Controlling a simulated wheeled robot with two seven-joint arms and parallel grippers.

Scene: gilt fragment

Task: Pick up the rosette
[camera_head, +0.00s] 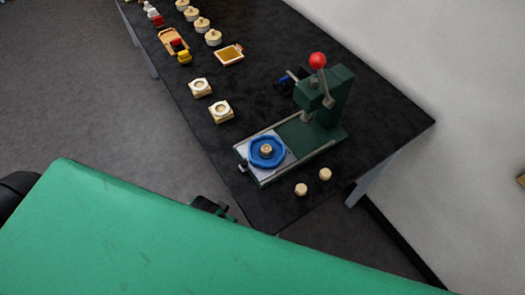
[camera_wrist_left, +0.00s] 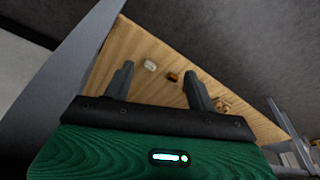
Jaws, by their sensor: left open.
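I cannot tell for sure which piece is the rosette. In the left wrist view my left gripper (camera_wrist_left: 158,78) is open and empty, above a wooden surface (camera_wrist_left: 125,42). Beyond its fingers lie a small cream piece (camera_wrist_left: 150,65) and a small brown piece (camera_wrist_left: 172,77). A tan, carved-looking piece (camera_wrist_left: 222,105) lies beside the right-hand finger, which partly hides it. All are too small to make out in detail. A dark part of mine shows at the front of the black table in the head view; whether it is a gripper is unclear. My right gripper cannot be made out.
A green press (camera_head: 320,108) with a red knob stands on the black table (camera_head: 265,95), a blue ring (camera_head: 254,155) on its plate. Two small wooden pieces (camera_head: 301,189) lie in front. Square pieces (camera_head: 221,112), a tray (camera_head: 229,54) and several discs (camera_head: 213,38) lie further back.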

